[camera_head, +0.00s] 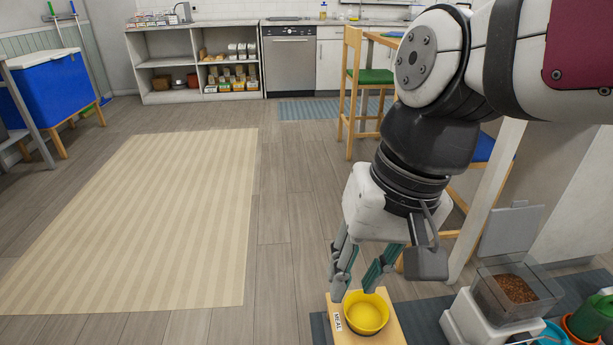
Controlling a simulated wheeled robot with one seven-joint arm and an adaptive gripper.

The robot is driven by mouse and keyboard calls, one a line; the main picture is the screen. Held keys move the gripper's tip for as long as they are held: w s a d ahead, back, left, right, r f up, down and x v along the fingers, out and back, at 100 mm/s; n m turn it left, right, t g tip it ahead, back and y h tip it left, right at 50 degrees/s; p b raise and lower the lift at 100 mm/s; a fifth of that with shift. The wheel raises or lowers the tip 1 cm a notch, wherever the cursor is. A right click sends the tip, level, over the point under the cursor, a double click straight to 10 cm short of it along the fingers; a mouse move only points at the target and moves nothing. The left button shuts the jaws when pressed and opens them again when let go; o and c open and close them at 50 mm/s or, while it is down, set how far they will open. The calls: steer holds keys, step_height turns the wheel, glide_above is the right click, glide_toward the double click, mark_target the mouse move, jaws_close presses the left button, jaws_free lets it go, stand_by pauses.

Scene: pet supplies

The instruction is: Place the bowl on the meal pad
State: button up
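The yellow bowl (366,313) is upright over the light wooden pad (386,338) with a white label reading "MEAL", at the bottom centre. It appears to rest on the pad, but the picture cuts off the near part of the pad. My gripper (355,291) points down just behind the bowl's far rim. Its two fingers are spread apart, with the left fingertip near the bowl's left rim and the right fingertip near the far rim. I cannot tell whether either finger touches the bowl.
A dark blue mat (416,315) lies under the pad. To the right stand a clear bin of brown kibble (516,289), a teal bowl (552,334) and a green container (592,318). A stool (355,95) stands behind. The striped beige rug (150,215) leaves open floor at left.

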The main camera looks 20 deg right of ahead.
steer(key=s+d+n+g+h, duration=0.1)
steer(key=s+d, duration=0.3)
steer(key=s, duration=0.5)
steer(key=shift+s+d+f+n+h, duration=0.2)
steer(key=shift+f+n+h, duration=0.2)
steer(key=shift+n, duration=0.4)
steer(key=shift+w, duration=0.1)
